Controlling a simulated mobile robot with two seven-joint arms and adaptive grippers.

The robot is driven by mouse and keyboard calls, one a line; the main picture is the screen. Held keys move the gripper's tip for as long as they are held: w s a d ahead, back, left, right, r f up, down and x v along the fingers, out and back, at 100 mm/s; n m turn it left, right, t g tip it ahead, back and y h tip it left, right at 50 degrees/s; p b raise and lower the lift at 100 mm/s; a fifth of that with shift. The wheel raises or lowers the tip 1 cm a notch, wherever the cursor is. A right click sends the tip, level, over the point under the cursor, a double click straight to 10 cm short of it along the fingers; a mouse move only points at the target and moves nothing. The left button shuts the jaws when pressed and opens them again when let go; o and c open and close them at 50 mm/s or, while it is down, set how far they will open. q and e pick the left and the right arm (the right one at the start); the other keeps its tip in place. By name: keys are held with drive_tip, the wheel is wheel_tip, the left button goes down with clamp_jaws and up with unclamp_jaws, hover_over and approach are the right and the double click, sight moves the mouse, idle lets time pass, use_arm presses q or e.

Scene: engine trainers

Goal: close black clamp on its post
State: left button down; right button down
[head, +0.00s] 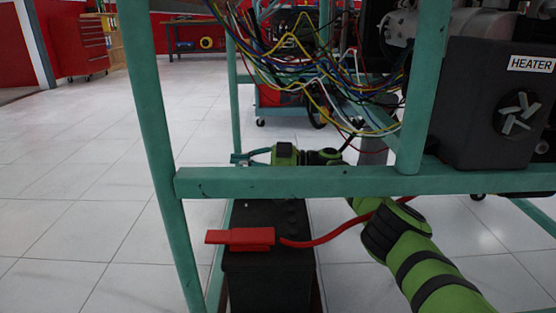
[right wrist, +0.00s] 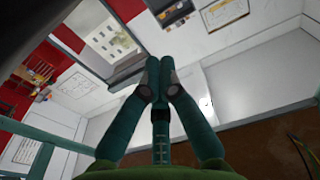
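The black battery (head: 268,278) stands low on the frame in the head view. A red clamp (head: 248,238) sits over its front top edge, its handle pointing left, with a red cable running off to the right. I cannot make out the black clamp or its post in either view. My right gripper (head: 240,157) is behind the green crossbar, above and beyond the battery, pointing left. In the right wrist view its two fingers (right wrist: 160,68) meet at the tips, with nothing visible between them. My left gripper is not in view.
The green frame's crossbar (head: 300,182) and upright (head: 157,130) stand in front of my right gripper. A bundle of coloured wires (head: 300,65) hangs above it. The black heater box (head: 480,110) is at right. Open tiled floor lies at left.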

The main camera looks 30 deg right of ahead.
idle(0.6)
drive_tip(key=v, duration=1.2)
